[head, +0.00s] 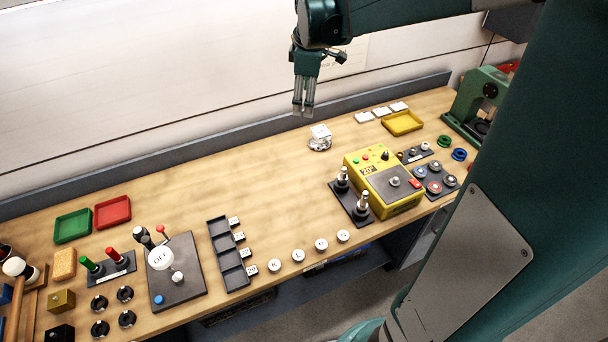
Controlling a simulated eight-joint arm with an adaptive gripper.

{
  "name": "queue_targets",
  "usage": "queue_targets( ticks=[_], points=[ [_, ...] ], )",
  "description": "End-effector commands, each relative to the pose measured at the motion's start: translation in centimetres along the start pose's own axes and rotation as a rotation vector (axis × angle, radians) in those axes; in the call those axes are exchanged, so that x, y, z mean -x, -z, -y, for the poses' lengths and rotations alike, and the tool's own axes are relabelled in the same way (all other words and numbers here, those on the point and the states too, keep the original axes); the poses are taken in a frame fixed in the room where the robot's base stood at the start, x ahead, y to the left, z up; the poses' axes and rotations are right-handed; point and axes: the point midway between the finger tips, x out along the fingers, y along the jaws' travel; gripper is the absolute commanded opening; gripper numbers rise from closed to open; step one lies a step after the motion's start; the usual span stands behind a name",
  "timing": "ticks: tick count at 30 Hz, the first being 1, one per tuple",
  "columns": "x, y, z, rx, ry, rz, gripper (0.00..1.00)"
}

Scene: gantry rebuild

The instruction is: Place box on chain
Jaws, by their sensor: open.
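A small white box (320,131) sits at the middle back of the workbench. It appears to rest on top of a small silvery heap, which looks like the chain (319,145). The box looks slightly tilted, and its exact contact with the chain is too small to tell. My gripper (304,112) points down, above and slightly left of the box, apart from it. It is open with nothing between its fingers.
A yellow control box (385,182) and a black plate with two posts (351,202) stand to the right front. Farther back are a yellow tray (403,122) and white cards (381,112). A dark lever panel (177,270) is at left. The bench left of the chain is clear.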

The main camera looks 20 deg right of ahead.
Motion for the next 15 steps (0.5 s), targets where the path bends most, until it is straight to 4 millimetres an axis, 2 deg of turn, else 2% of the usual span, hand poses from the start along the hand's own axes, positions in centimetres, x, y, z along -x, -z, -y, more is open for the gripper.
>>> queue_targets(
  ticks=[1,6,15],
  points=[
    [0.7,0.0,1.1,-0.024,-0.008,-0.005,0.6],
    [2.6,0.2,4.0,-0.115,-0.038,-0.026,0.6],
    [5.3,0.0,9.3,-0.279,-0.085,-0.073,0.6]
  ],
)
